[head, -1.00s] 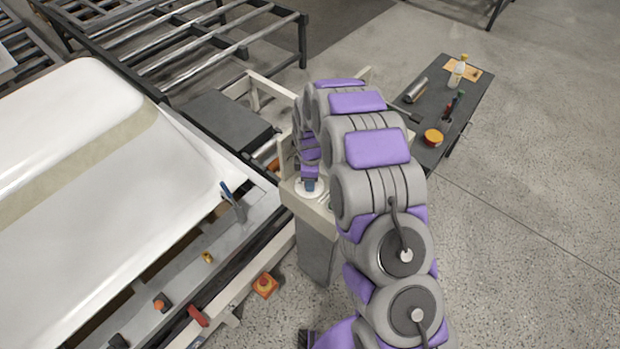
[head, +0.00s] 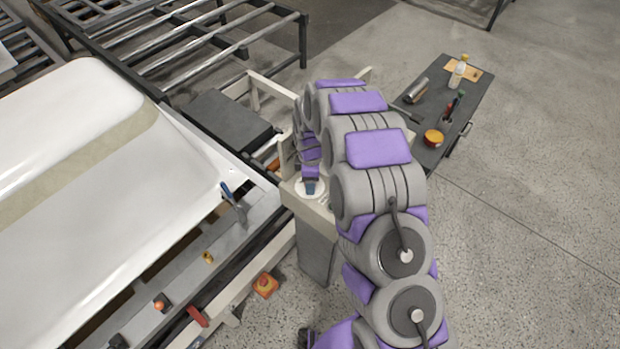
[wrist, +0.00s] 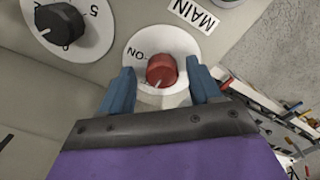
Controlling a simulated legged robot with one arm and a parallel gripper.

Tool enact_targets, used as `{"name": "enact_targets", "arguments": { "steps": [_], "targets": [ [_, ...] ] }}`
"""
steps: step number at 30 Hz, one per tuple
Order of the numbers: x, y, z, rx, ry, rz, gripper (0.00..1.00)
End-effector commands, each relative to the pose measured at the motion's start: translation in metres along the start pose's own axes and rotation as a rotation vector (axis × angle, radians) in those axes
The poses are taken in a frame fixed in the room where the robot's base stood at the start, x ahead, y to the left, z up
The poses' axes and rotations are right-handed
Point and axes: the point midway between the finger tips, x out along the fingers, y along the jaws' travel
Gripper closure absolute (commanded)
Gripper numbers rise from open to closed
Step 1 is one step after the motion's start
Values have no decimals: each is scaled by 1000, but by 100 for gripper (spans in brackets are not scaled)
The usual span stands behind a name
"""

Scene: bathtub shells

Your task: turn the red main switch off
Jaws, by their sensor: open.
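The red main switch (wrist: 161,71) is a round knob on a white disc (wrist: 148,48) on a pale panel. A MAIN label (wrist: 194,14) is beside the disc. My gripper (wrist: 163,86) is open, with one blue finger on each side of the knob and visible gaps to it. In the head view my gripper (head: 310,187) is over the white disc on the panel; the knob is hidden there.
A black knob (wrist: 60,24) on a numbered dial is left of the switch. In the head view, a white tub shell (head: 70,170) lies at left. A dark tool bench (head: 470,90) stands at right, with open floor beyond.

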Motion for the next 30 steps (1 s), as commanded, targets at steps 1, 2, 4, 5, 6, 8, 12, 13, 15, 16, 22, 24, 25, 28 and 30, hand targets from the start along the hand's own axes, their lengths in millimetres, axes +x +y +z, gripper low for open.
{"name": "enact_targets", "arguments": {
  "steps": [1, 2, 4, 5, 6, 8, 12, 13, 15, 16, 22, 24, 25, 28, 30],
  "targets": [
    [0, 0, 0, 0, 0, 0, 37],
    [0, 0, 0, 0, 0, -1, 37],
    [0, 0, 1, 0, 0, -1, 37],
    [0, 0, 1, 0, 0, -1, 37],
    [-2, 0, 1, 0, 0, -1, 37],
    [-6, 0, 1, 0, 0, -1, 37],
    [-26, 1, 0, 0, 1, 3, 37],
    [-33, 1, 0, 0, 2, 4, 37],
    [-48, 2, 0, 0, 2, 6, 37],
    [-54, 1, 0, 0, 2, 5, 37],
    [-100, 2, -1, 0, 1, 4, 37],
    [-115, 1, -1, 0, 1, 3, 37],
    [-121, 1, -1, 0, 1, 3, 37],
    [-139, 1, -1, 0, -1, -1, 37],
    [-151, 2, -1, 0, 0, 2, 37]
  ]
}}
